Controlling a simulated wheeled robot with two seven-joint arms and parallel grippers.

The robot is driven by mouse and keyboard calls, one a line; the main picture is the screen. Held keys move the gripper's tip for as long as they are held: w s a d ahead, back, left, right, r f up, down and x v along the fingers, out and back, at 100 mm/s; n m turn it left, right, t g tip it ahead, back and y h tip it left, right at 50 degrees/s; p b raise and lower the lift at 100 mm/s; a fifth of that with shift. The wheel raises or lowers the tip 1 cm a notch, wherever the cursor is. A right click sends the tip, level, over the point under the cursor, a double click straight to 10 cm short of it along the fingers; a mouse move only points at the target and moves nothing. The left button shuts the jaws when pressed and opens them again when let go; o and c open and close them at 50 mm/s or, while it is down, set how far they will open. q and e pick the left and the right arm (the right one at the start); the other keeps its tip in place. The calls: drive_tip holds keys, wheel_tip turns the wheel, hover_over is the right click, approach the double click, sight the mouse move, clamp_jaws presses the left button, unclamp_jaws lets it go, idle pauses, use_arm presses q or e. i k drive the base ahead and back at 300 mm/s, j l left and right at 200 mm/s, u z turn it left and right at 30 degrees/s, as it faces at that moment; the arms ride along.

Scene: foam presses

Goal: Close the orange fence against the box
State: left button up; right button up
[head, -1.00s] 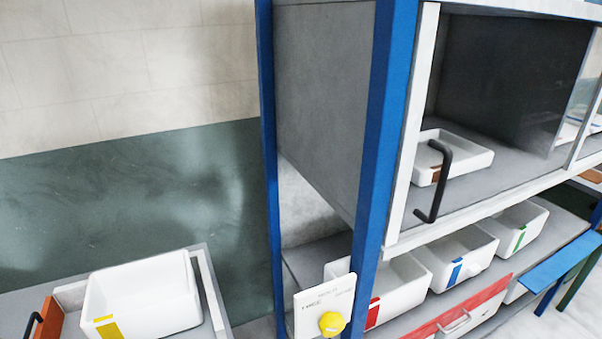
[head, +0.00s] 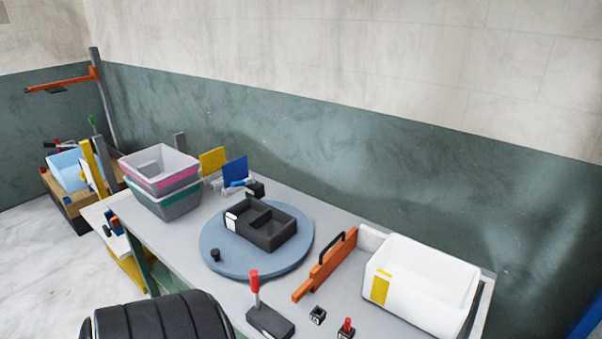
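The orange fence (head: 327,267) with a black handle stands on the grey bench at the right. The white box (head: 424,285) with a yellow label sits to the right of the fence, near the bench's right end. A gap shows between the fence's near part and the box; a pale block (head: 373,239) stands at the far end of the gap. Neither of my grippers is in view.
A blue round turntable (head: 217,262) holds a black divided tray (head: 258,226). Stacked bins (head: 163,190) are at the left. A dark rounded ribbed object (head: 160,322) is at the bottom.

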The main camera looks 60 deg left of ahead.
sight(326, 265)
drive_tip(key=u, duration=1.5)
